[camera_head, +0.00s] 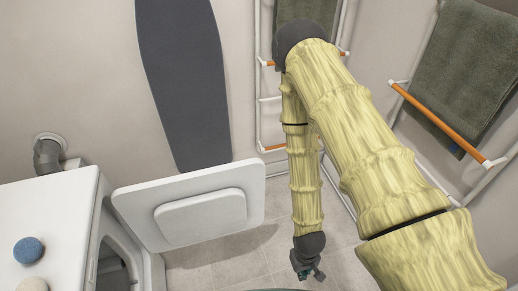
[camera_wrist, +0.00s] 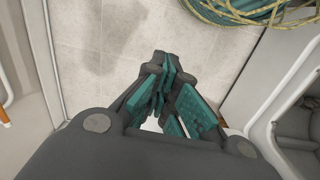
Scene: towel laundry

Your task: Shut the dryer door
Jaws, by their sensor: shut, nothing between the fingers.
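The dryer (camera_head: 50,215) is the white machine at the left of the head view, with its dark round opening partly visible. Its door (camera_head: 188,205), a white panel with a raised middle, stands wide open to the right of the opening. My gripper (camera_head: 308,270) hangs low over the floor, right of the door and apart from it. In the wrist view my gripper (camera_wrist: 168,85) is shut and empty, its teal pads close together. A white frame around a grey hollow (camera_wrist: 298,130) shows at the right there; I cannot tell surely that it is the dryer.
A blue ball (camera_head: 28,250) and a pale ball (camera_head: 34,285) sit on the dryer top. A dark ironing board (camera_head: 185,80) leans on the wall. Towel racks with green towels (camera_head: 455,75) stand right. A teal, rope-like coil (camera_wrist: 240,12) lies on the tiled floor (camera_wrist: 110,45).

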